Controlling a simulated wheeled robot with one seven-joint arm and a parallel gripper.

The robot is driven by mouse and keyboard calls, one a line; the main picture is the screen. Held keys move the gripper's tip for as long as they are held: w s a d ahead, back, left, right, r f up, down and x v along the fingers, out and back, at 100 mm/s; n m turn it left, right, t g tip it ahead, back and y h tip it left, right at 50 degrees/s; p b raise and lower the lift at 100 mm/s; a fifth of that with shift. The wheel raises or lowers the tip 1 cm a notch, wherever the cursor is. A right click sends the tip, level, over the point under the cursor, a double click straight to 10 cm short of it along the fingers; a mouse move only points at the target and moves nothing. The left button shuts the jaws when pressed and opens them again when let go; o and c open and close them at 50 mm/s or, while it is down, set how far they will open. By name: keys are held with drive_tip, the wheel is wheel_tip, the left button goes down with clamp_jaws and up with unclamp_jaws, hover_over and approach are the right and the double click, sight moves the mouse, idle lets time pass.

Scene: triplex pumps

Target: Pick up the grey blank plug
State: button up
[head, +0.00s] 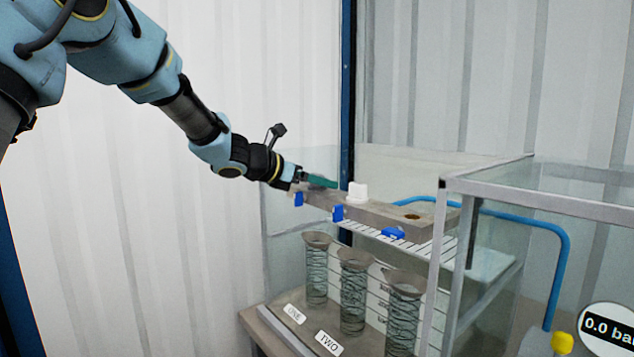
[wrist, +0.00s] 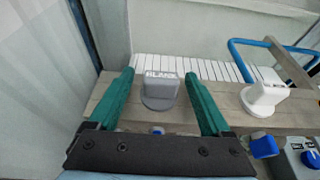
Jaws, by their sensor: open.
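My gripper (wrist: 161,82) is open, with one green finger on each side of the plug and visible gaps between. The fingers do not appear to touch it. In the head view my gripper (head: 321,181) is at the far left end of the bar, and I cannot make out the grey plug there.
A white plug (head: 357,192) stands on the bar (head: 385,215) to the right, also in the wrist view (wrist: 265,92). Blue valve handles (head: 338,212) line the bar's front. Glass cylinders (head: 352,290) stand below. A glass-panelled frame (head: 540,190) and blue hose (head: 566,265) are at right.

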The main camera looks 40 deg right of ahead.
drive_tip(key=shift+c, duration=0.2)
clamp_jaws()
idle(0.4)
